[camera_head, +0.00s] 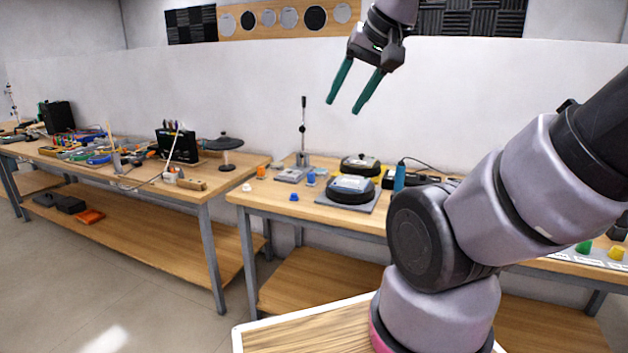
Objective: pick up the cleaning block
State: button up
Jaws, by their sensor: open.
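My gripper (343,107) is open and empty, with two green fingers pointing down and left. It is high in front of the white wall, well above the workbench (262,205). I cannot tell which thing is the cleaning block. Small items on this bench include an orange piece (261,172), a blue piece (311,179) and another blue piece (294,197). A round black device with a silver top (351,187) sits on a grey mat. A similar device (360,164) stands behind it. My arm hides part of the bench on the right.
A long bench (228,178) on the left holds tools and a black dish on a stand (223,150). An upright lever stand (303,135) rises from the middle bench. A blue cylinder (399,177) stands near my arm. Green (584,246) and yellow (616,253) pieces lie far right.

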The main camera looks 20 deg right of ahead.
aim_at(311, 177)
jog(key=z, duration=0.35)
jog(key=i+j+z, duration=0.5)
jog(key=j+z, duration=0.25)
jog(key=i+j, duration=0.15)
jog(key=j, duration=0.2)
jog(key=i+j, duration=0.15)
jog(key=j, duration=0.2)
jog(key=i+j+z, duration=0.1)
jog(key=j, duration=0.25)
jog(key=i+j, duration=0.15)
jog(key=j, duration=0.2)
jog(key=i+j+z, duration=0.1)
jog(key=j, duration=0.3)
jog(key=i+j, duration=0.15)
jog(key=j, duration=0.2)
jog(key=i+j, duration=0.15)
jog(key=j, duration=0.25)
jog(key=l+z, duration=0.05)
